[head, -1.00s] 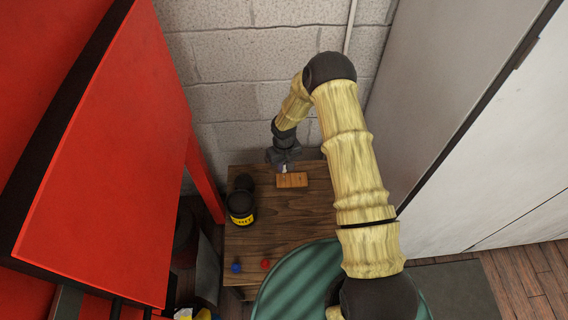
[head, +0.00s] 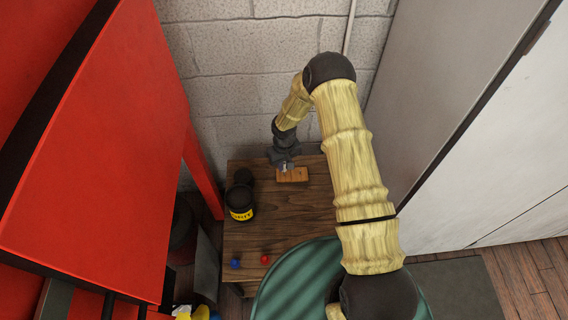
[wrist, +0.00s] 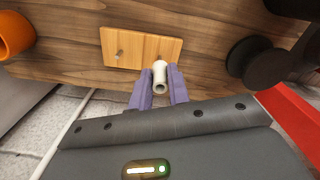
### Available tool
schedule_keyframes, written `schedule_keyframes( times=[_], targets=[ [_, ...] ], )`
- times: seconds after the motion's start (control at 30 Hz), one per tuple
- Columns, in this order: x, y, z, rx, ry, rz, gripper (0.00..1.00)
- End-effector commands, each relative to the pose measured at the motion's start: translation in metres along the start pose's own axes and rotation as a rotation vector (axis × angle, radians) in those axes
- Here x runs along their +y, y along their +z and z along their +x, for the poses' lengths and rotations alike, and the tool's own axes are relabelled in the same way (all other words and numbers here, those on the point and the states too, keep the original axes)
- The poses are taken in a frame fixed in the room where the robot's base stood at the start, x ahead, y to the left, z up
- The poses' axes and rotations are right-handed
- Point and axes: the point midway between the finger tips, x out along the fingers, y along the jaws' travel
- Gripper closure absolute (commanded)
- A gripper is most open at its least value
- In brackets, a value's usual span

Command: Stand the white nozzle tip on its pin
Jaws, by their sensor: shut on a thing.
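The white nozzle tip (wrist: 160,76) is a small hollow tube. In the wrist view it sits between the purple fingers of my gripper (wrist: 160,88), which is shut on it, with its open end toward the camera. The wooden pin board (wrist: 142,38) lies flat on the wooden table just beyond the fingertips. One bare pin (wrist: 119,53) stands on its left part. In the head view my gripper (head: 285,165) is over the left end of the board (head: 295,176).
A dark container with a yellow label (head: 240,202) stands left of the board. A blue ball (head: 235,264) and a red ball (head: 265,260) are near the table's front. An orange object (wrist: 14,35) shows in the wrist view. The block wall is close behind.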

Motion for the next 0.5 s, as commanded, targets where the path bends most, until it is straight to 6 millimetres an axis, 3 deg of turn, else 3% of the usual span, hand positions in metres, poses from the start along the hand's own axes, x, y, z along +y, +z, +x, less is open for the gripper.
schedule_keyframes(
  times=[0.5],
  targets=[
    [-0.0001, 0.0009, 0.0067, 0.000, 0.000, -0.001, 1.00]
  ],
)
